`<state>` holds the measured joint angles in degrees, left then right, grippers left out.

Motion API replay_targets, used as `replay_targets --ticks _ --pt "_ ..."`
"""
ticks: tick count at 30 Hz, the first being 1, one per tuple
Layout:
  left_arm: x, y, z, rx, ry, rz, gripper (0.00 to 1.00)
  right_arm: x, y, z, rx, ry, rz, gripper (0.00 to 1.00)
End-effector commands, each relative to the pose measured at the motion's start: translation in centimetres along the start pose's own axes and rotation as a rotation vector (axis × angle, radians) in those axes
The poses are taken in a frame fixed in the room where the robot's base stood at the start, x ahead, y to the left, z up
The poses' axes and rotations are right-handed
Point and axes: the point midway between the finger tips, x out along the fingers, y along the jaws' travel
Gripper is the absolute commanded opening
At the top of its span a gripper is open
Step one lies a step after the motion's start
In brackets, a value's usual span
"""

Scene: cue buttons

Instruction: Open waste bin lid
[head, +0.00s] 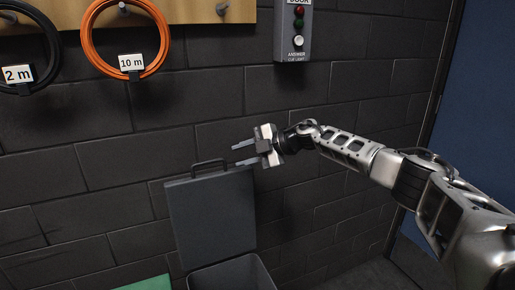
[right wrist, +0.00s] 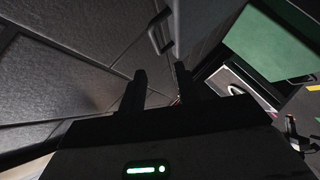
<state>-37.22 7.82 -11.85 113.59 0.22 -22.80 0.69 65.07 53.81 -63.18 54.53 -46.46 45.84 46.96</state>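The grey waste bin (head: 232,276) stands against the wall at the bottom of the head view. Its lid (head: 211,215) stands upright, swung open, with a dark handle (head: 209,164) on its top edge. My right gripper (head: 238,154) is just above and right of the handle, fingers apart and empty, apart from the lid as far as I can tell. In the right wrist view the handle (right wrist: 158,32) lies beyond the open fingertips (right wrist: 160,72). My left gripper is not in view.
A cue light box (head: 296,30) is on the dark block wall above my right gripper. An orange 10 m cable coil (head: 88,45) and a black 2 m coil (head: 50,45) hang at upper left. A green surface (head: 150,283) shows at the bottom. A blue panel (head: 480,100) is at right.

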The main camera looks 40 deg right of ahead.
Motion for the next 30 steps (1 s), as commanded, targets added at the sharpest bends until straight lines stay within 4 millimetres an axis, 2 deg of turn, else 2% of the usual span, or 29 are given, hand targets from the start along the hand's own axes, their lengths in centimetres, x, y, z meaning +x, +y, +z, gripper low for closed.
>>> replay_targets --ticks 3,10,26,30 --pt "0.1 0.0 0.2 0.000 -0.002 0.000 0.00 -2.3 -0.2 0.1 -0.001 -0.002 -0.001 0.32" --pt "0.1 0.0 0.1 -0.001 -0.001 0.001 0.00 -4.3 -0.1 0.0 0.001 0.001 -0.001 0.32" --pt "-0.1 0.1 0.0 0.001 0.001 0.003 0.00 -4.4 -0.1 0.0 0.001 0.001 -0.001 0.32" --pt "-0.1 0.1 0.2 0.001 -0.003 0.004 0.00 -3.2 -0.9 -0.7 0.004 0.023 0.001 0.32"
